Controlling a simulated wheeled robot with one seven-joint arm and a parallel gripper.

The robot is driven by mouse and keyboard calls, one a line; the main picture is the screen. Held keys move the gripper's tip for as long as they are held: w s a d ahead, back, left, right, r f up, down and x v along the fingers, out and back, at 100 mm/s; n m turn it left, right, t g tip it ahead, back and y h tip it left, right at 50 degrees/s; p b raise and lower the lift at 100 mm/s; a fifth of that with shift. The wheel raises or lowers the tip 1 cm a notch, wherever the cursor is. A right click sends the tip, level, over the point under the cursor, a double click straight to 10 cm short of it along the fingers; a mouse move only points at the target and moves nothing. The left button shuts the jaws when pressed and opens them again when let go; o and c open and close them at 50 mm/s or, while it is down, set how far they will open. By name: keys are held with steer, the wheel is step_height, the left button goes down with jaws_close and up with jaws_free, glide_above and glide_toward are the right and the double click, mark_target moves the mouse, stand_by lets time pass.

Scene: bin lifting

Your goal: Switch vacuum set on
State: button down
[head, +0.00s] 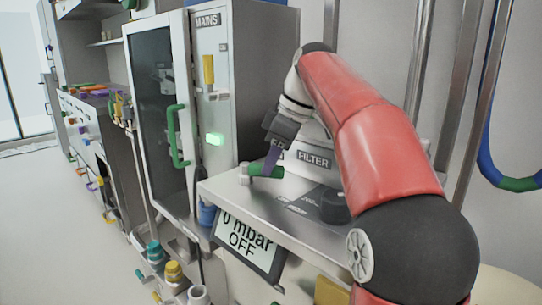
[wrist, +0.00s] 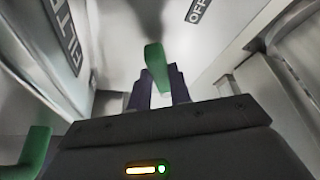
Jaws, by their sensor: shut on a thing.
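The vacuum set is a grey metal unit (head: 240,197) with a tilted screen (head: 245,243) on its front that reads "0 mbar OFF". A green lever (head: 266,171) sits on its top at the left. My gripper (head: 271,162) reaches down to this lever with its purple fingers. In the wrist view, my gripper (wrist: 158,88) is shut on the green lever (wrist: 156,66), which stands up between the two fingers. An "OFF" label (wrist: 198,10) shows beyond the lever. The lever's base is blurred in the wrist view.
A black knob (head: 334,207) is to the right on the unit's top. A box labelled "FILTER" (head: 314,161) stands behind the lever. A cabinet (head: 218,110) marked "MAINS", with a lit green button (head: 214,139), is at the left. Another green handle (wrist: 37,148) shows at lower left.

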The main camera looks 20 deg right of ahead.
stand_by(0.4)
steer(key=c, duration=1.3)
jaws_free()
steer(key=p+v, duration=0.1)
steer(key=v, duration=0.6)
steer(key=shift+d+r+p, duration=0.1)
steer(key=shift+r+p, duration=0.25)
steer(key=shift+c, duration=0.2)
